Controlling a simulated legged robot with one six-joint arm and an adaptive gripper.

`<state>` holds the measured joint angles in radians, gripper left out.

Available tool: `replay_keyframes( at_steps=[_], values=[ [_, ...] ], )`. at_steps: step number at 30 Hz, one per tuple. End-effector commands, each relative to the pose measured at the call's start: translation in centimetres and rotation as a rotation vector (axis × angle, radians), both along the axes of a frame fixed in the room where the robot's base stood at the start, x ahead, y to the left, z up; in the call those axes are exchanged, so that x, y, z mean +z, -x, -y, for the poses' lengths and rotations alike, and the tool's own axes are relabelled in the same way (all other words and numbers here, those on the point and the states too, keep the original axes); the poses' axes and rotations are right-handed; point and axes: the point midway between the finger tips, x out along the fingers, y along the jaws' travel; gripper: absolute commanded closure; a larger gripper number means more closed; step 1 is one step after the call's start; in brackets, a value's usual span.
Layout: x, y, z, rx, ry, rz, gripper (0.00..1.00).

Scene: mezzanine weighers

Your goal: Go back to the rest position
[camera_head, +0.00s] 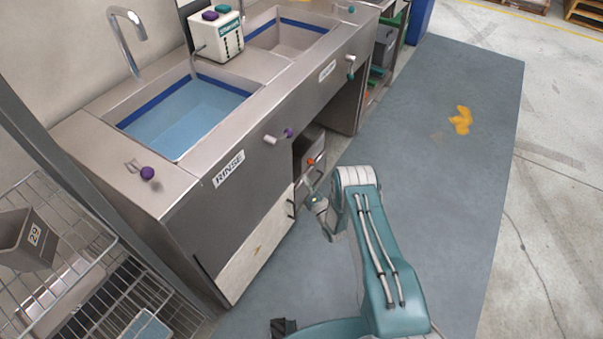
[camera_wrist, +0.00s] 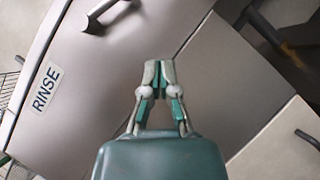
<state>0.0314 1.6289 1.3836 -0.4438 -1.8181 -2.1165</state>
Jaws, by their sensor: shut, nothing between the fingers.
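My gripper shows in the wrist view (camera_wrist: 158,75) with its two grey-and-green fingers together and nothing between them. In the head view my gripper (camera_head: 312,192) is small and partly merged with the background, in front of the sink unit (camera_head: 205,225), low by its doors. The wrist view shows the unit's grey front panel with a RINSE label (camera_wrist: 46,87) and a dark handle (camera_wrist: 98,17) beyond the fingers. I cannot tell how far the fingertips are from the panel.
A basin of blue water (camera_head: 185,115) and a dispenser box (camera_head: 217,38) are on the unit. A wire rack (camera_head: 95,265) with a grey bin marked 29 (camera_head: 28,240) stands at left. The blue-grey floor mat (camera_head: 440,175) at right is clear apart from a yellow stain (camera_head: 461,120).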

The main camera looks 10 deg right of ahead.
Motion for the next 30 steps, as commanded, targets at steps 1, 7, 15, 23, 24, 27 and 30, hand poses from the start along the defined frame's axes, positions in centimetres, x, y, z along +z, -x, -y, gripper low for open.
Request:
replay_keyframes(
  at_steps=[1, 7, 15, 23, 24, 27, 30],
  values=[
    [0.0, 0.1, 0.0, 0.000, 0.000, 0.000, 1.00],
    [0.0, 0.0, 0.0, 0.000, 0.000, 0.000, 1.00],
    [0.1, -0.1, 0.0, 0.000, -0.001, -0.001, 1.00],
    [6.0, -4.8, 0.3, 0.003, -0.062, -0.139, 1.00],
    [7.4, -5.7, 0.4, 0.001, -0.080, -0.177, 1.00],
    [10.6, -7.5, 0.8, -0.011, -0.131, -0.269, 1.00],
    [14.1, -8.8, 1.2, -0.029, -0.188, -0.356, 1.00]
  ],
)
